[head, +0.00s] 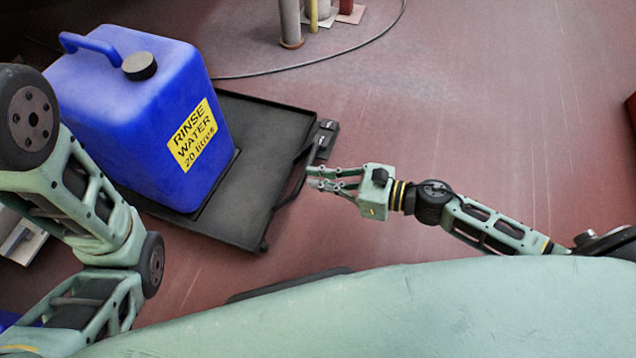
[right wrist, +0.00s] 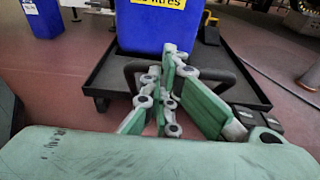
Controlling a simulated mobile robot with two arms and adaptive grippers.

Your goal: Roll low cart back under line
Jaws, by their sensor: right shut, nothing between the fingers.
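The low black cart (head: 262,125) is a flat tray close to the floor, with a black push handle (head: 297,172) along its right side. A blue rinse water canister (head: 150,115) with a yellow label stands upright on it. My right gripper (head: 309,178) is shut and empty, its fingertips right beside the handle. In the right wrist view the fingers (right wrist: 168,60) overlap the handle (right wrist: 131,68); I cannot tell whether they touch it. The cart (right wrist: 105,72) and canister (right wrist: 150,38) lie beyond. My left arm shows at the left, its gripper out of view.
Grey and yellow posts (head: 290,25) stand at the top, with a dark cable (head: 330,62) curving over the floor. A second blue container (right wrist: 43,18) stands at upper left in the wrist view. The reddish floor (head: 480,120) right of the cart is open.

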